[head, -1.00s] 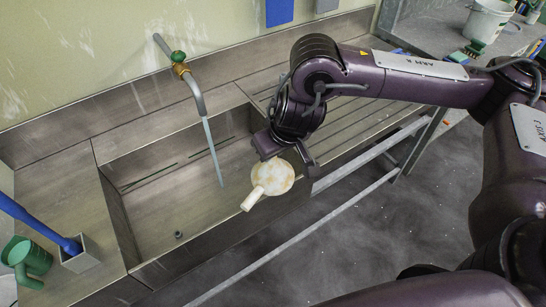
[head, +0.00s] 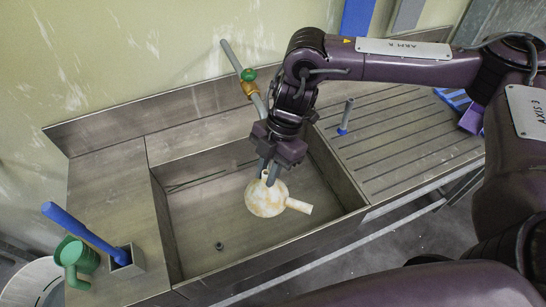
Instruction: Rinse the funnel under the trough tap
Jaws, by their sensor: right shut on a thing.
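The funnel (head: 263,199) is cream-white with yellow-brown patches and hangs over the trough basin (head: 190,215). Its spout points right. My right gripper (head: 268,172) points down and is shut on the funnel at its far edge. The tap (head: 250,82), with a green handle and brass body, rises from behind the trough. Its outlet end is just behind my right wrist. My wrist and gripper hide the space below the outlet, so I cannot tell whether water is running or touching the funnel. My left gripper is not in view.
A ribbed drainboard (head: 400,140) lies right, with an upright peg (head: 345,116) and blue and purple items (head: 472,119). The basin's left part is clear around the drain (head: 219,245).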

